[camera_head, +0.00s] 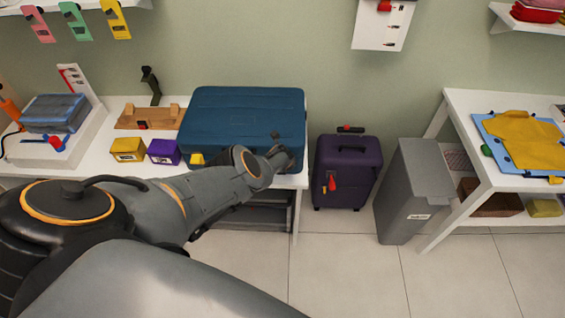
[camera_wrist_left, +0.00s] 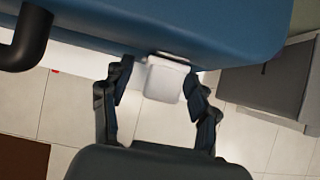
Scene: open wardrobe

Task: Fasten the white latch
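The blue case (camera_head: 245,112) lies on the white table, and its blue side fills the top of the left wrist view (camera_wrist_left: 200,25). The white latch (camera_wrist_left: 165,80) is a small pale flap at the case's edge, seen standing out from it. My left gripper (camera_head: 280,151) is at the front right of the case and hides the latch in the head view. In the wrist view its two fingers (camera_wrist_left: 157,82) are apart, one on each side of the latch. I cannot tell whether either touches it. A yellow latch (camera_head: 197,159) shows at the case's front left. My right gripper is not in view.
A black handle (camera_wrist_left: 24,38) juts from the case left of the fingers. Yellow (camera_head: 127,149) and purple (camera_head: 163,152) boxes stand left of the case. A purple suitcase (camera_head: 347,172) and grey bin (camera_head: 413,190) stand on the floor to the right.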

